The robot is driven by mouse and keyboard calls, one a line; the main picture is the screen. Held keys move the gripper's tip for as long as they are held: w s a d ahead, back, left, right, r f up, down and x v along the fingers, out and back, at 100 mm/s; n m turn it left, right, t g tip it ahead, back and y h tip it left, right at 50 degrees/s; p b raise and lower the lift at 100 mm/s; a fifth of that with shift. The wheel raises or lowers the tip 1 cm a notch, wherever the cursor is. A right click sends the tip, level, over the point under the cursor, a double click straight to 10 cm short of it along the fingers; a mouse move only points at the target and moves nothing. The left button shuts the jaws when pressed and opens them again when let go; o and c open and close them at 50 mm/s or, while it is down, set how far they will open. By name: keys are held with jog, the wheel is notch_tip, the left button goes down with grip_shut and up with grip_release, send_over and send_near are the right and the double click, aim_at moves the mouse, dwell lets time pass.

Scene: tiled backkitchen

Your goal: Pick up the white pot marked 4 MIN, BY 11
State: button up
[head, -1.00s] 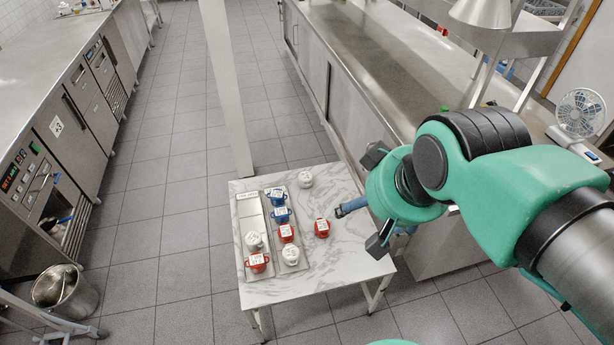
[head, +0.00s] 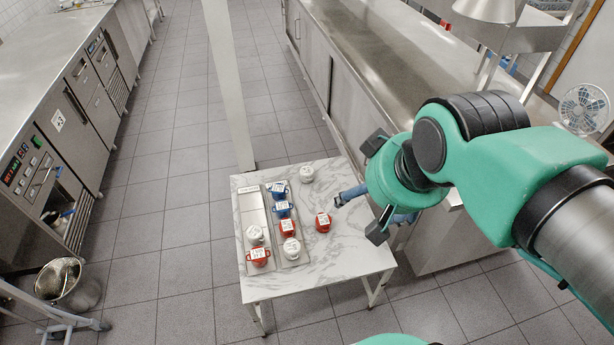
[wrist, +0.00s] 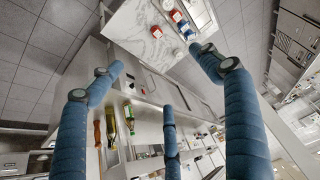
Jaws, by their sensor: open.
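Three small white pots stand on a marble-topped table (head: 325,267). One white pot (head: 307,174) is alone at the back, one white pot (head: 255,234) is at the left, and one white pot (head: 291,248) is at the front of the right tray. Their labels are too small to read, so I cannot tell which is marked 4 MIN, BY 11. My gripper (head: 350,205) is open and empty, above the table's right side, right of the lone red pot. The wrist view shows its blue fingers (wrist: 165,95) spread, with the table beyond them.
A red pot (head: 323,222) stands alone near my gripper. Blue pots (head: 283,209) and red pots (head: 259,257) stand on or beside two narrow trays. A pale post (head: 229,90) rises behind the table. A steel counter (head: 385,80) is behind right.

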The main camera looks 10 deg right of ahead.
jog(key=w+r, duration=0.2)
jog(key=w, duration=1)
jog(key=n+g+b, duration=0.2)
jog(key=g+b, duration=0.2)
jog(key=b, duration=0.1)
send_over(308, 171)
jog(key=s, duration=0.1)
notch_tip(308, 171, down, 55)
jog(key=shift+s+d+f, duration=0.1)
jog(key=shift+f, duration=0.05)
jog(key=f, duration=0.2)
jog(key=f+b, duration=0.1)
jog(key=f, duration=0.2)
jog(key=w+f, duration=0.1)
jog(key=f, duration=0.2)
jog(key=shift+f, duration=0.1)
